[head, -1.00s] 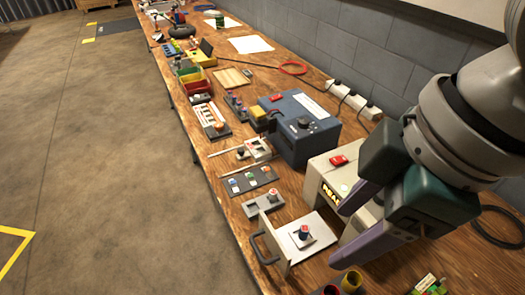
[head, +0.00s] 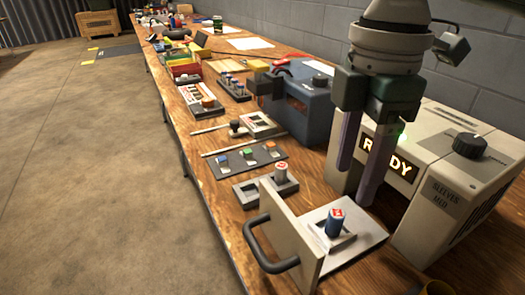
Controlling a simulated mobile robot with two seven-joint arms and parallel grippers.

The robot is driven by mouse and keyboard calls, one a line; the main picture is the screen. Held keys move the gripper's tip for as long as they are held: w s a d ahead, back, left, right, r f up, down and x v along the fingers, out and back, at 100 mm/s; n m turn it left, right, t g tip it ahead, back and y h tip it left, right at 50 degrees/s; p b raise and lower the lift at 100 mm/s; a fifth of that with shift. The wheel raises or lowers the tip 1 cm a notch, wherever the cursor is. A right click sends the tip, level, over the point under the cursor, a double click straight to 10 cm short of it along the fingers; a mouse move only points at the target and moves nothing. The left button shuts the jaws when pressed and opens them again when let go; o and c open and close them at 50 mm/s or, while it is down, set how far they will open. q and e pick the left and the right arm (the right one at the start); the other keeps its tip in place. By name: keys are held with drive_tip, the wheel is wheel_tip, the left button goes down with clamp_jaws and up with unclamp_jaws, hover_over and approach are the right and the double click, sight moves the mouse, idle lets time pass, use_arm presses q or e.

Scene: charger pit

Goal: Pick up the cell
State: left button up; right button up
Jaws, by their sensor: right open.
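Another small cylinder (head: 282,172), pale with a red top, stands in a grey holder (head: 252,193) just left of the drawer. My right gripper (head: 354,198) is open and empty. Its two purple fingers point down, apart from each other, in front of the charger and above the back of the drawer. They partly cover the lit READY sign. My left gripper is not in view.
The drawer's upright front panel (head: 291,232) carries a dark handle (head: 262,252). A blue box (head: 308,105) stands behind on the bench. A dark strip with coloured pieces (head: 246,158) lies to the left. A yellow round thing (head: 437,288) shows at the bottom edge.

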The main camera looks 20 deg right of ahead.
sight(338, 213)
drive_tip(key=f, duration=0.2)
drive_tip(key=f+b, duration=0.1)
drive_tip(key=f, duration=0.2)
drive_tip(key=f+b, duration=0.1)
drive_tip(key=f, duration=0.1)
drive_tip(key=shift+w+a+f, duration=0.25)
drive_tip(key=shift+f, duration=0.1)
clamp_jaws()
